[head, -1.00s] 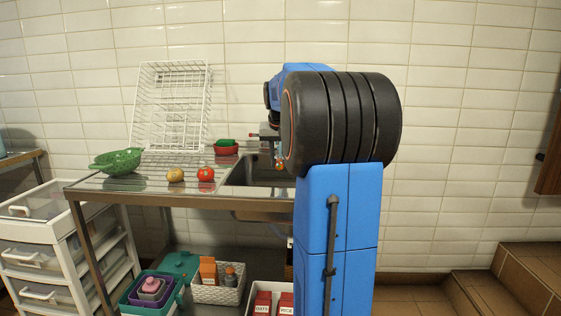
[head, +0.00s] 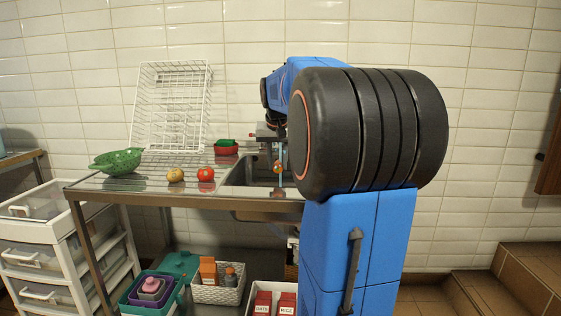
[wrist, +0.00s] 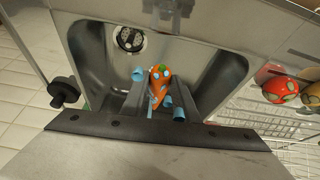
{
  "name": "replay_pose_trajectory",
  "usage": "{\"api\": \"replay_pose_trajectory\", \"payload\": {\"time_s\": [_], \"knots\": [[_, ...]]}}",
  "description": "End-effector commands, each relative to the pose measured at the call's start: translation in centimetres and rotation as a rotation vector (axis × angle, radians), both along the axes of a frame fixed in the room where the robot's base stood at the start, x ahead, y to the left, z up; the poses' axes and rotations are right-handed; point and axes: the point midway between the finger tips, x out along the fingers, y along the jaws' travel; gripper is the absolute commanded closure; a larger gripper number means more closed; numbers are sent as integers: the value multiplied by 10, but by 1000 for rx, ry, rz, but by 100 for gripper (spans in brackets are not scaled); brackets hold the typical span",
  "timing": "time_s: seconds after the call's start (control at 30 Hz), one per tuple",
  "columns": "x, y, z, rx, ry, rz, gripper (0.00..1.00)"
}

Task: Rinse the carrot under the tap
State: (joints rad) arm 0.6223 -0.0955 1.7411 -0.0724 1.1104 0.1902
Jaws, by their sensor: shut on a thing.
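My gripper (wrist: 158,100) is shut on the orange carrot (wrist: 157,76), which has pale blue patches on it. The wrist view shows the carrot between the two grey fingers with light blue tips, over the steel sink basin (wrist: 90,50). The drain (wrist: 130,38) lies beyond the carrot. In the head view my gripper (head: 279,163) and the carrot (head: 277,168) are at the sink (head: 240,175), partly hidden by my arm. I cannot make out the tap or any running water for sure; a black knob (wrist: 63,92) shows left in the wrist view.
A tomato (head: 206,174) and a potato (head: 175,175) lie on the counter left of the sink. Baskets (head: 217,293) sit below.

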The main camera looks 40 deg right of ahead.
Motion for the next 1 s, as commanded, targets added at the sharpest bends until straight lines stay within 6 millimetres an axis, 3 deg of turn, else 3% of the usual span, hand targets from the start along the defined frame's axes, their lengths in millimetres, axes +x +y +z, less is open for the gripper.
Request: {"api": "replay_pose_trajectory", "payload": {"time_s": [1.0], "knots": [[0, -1, 99, -1, -1, 0, 96]]}}
